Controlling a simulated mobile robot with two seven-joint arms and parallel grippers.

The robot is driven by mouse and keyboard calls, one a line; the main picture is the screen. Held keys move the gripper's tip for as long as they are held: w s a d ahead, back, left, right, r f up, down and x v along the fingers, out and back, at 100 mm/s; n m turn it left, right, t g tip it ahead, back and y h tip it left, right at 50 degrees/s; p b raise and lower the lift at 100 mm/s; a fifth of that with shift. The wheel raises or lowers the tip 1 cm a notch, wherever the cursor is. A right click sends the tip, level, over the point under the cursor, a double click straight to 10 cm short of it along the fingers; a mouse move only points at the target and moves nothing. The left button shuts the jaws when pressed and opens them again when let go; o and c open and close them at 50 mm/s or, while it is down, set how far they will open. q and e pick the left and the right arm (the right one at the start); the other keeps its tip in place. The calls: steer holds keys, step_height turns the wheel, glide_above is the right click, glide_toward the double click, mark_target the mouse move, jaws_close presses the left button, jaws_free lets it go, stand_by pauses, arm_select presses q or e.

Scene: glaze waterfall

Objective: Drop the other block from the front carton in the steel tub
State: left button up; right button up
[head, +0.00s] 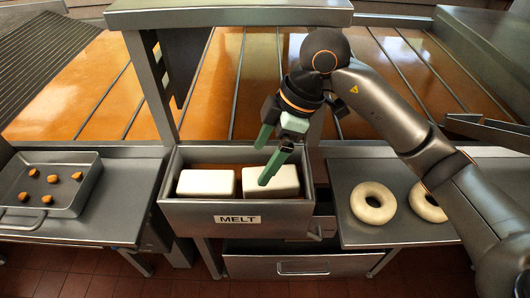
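The steel tub (189,211), labelled MELT, stands in the middle of the head view. Two white blocks sit side by side in it, a left block (206,183) and a right block (285,179). My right gripper (264,165) reaches in from the upper right with green fingers. The fingers are spread apart over the tub, and the nearer one overlaps the left part of the right block. I see nothing held between them; whether a finger touches the block I cannot tell. No carton shows in this view. My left gripper is not in view.
A grey tray (88,186) with several small orange-brown pieces stands on the left counter. Two pale rings (373,203) lie on the right counter (370,236), the right one partly behind my arm. A drawer (285,266) is below the tub. Orange glazed lanes lie behind.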

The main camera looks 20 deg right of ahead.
steer(key=v, duration=0.7)
steer(key=shift+r, duration=0.25)
steer(key=shift+s, duration=0.1)
stand_by(0.6)
